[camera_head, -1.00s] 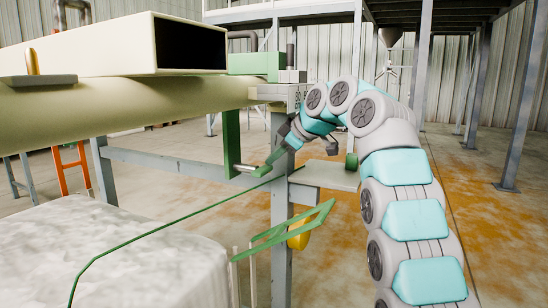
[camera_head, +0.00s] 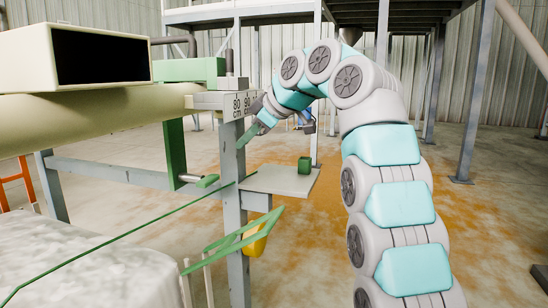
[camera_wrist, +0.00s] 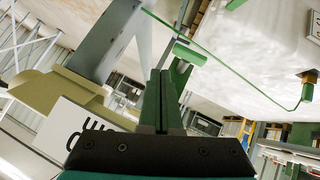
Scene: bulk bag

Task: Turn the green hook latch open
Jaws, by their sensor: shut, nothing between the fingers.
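The green hook latch (camera_head: 175,148) hangs as an upright green bar below the cream beam. A short grey pin and a small green end piece (camera_head: 207,181) are at its foot. In the wrist view a green bar with a crosspiece (camera_wrist: 190,53), apparently the latch, shows just beyond my fingers, partly hidden by them.
A grey post (camera_head: 235,215) carries a small shelf (camera_head: 272,181) with a green block (camera_head: 305,165). A green angled frame (camera_head: 238,235) juts out below.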

